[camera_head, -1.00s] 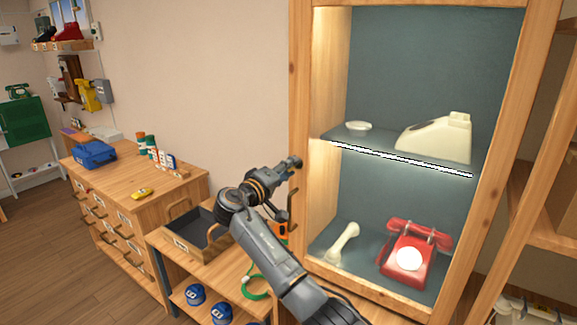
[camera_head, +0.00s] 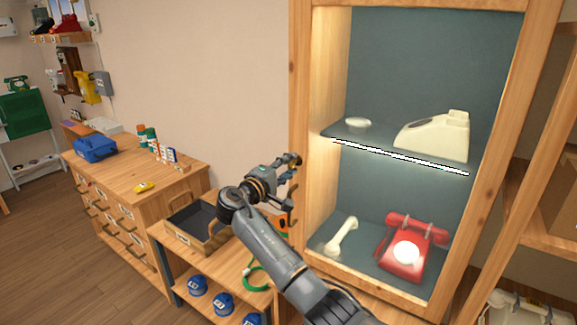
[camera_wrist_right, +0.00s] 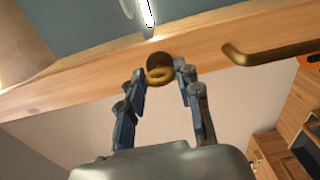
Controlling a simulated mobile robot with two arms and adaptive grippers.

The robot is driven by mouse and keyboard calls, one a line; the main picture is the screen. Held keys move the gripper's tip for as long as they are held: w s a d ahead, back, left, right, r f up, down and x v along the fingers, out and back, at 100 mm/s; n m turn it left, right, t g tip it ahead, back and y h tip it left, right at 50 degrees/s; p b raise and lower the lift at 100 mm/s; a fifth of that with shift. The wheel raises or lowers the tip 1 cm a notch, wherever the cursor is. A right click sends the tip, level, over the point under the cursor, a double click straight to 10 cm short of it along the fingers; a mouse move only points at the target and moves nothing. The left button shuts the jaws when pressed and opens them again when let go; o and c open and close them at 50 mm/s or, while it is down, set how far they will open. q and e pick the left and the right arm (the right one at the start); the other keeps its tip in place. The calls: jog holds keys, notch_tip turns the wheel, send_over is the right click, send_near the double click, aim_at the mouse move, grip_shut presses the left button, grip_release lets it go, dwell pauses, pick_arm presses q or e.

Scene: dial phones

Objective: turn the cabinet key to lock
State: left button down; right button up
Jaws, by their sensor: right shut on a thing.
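The wooden cabinet (camera_head: 300,60) stands at the right in the head view, its front frame facing me. My right gripper (camera_head: 293,168) is at the cabinet's left upright, about level with the lit shelf. In the right wrist view, a round brass key (camera_wrist_right: 160,74) sits at a dark lock in the wooden frame. The fingers of my right gripper (camera_wrist_right: 161,76) are on both sides of the key head, shut on it. The key's shaft is hidden. A bronze bar handle (camera_wrist_right: 268,55) is on the same frame, right of the key. My left gripper is not in view.
Inside the cabinet are a cream phone body (camera_head: 440,137), a white dish (camera_head: 358,125), a cream handset (camera_head: 341,236) and a red phone (camera_head: 411,250). A small bench with a dark tray (camera_head: 190,228) stands left of the cabinet, close to my arm.

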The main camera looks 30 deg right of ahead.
jog(key=o, duration=1.2)
jog(key=shift+c, duration=0.2)
jog(key=shift+a, duration=0.1)
jog(key=v, duration=1.2)
jog(key=shift+f, duration=0.1)
